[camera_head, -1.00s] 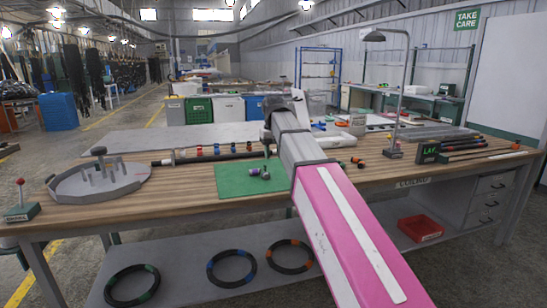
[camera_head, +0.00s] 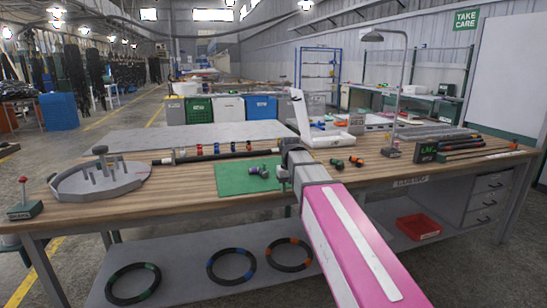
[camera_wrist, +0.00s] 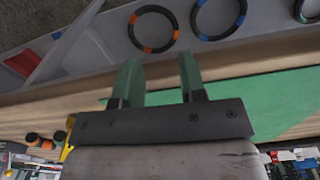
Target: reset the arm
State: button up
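My arm (camera_head: 345,240) reaches up from the lower right, with its pink link in front of the bench. My gripper (camera_head: 283,173) is at the right edge of the green mat (camera_head: 232,180), near the bench's front. In the wrist view my gripper (camera_wrist: 160,80) has its two fingers well apart with nothing between them. The green mat (camera_wrist: 275,100) also shows there, beyond the fingers and to the right.
Several ringed hoses (camera_head: 232,267) and a red bin (camera_head: 418,228) are lower down.

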jog(key=s+d+f, duration=0.4)
jog(key=s+f, duration=0.1)
jog(key=f, duration=0.3)
jog(key=s+d+f+m, duration=0.1)
jog(key=s+d+f, duration=0.3)
jog(key=f, duration=0.5)
jog(key=s+d+f+m, duration=0.1)
jog(key=s+d+f, duration=0.4)
jog(key=s+f, duration=0.2)
jog(key=shift+s+f, duration=0.2)
jog(key=shift+f, duration=0.6)
